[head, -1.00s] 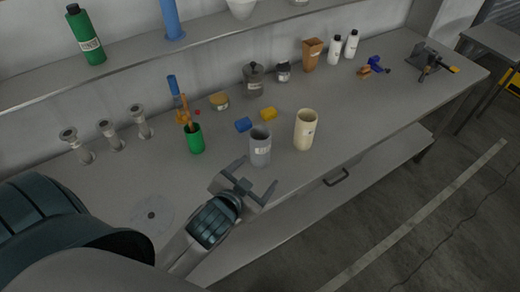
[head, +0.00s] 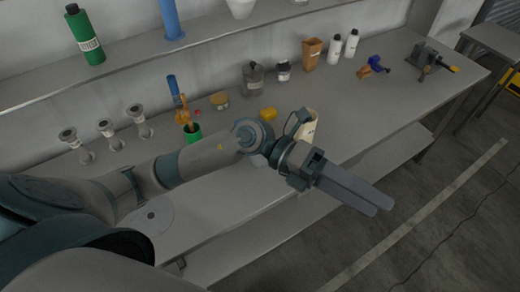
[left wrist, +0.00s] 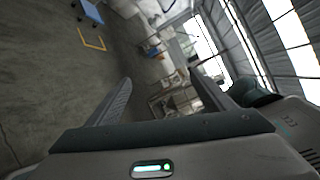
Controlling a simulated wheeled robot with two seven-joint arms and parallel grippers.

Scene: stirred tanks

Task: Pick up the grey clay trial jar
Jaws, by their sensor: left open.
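The grey labelled jar that stood near the bench's front edge is now almost wholly behind my left arm in the head view; only a small pale grey patch (head: 259,160) shows below the arm, probably its lower part. My left gripper (head: 377,205) is open and empty. It points right and toward the viewer, past the bench's front edge, to the right of the jar and apart from it. The left wrist view shows its spread fingers (left wrist: 160,82) with only floor and distant room between them. My right gripper is not in view.
A cream jar (head: 311,125) stands just behind my left wrist, partly hidden.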

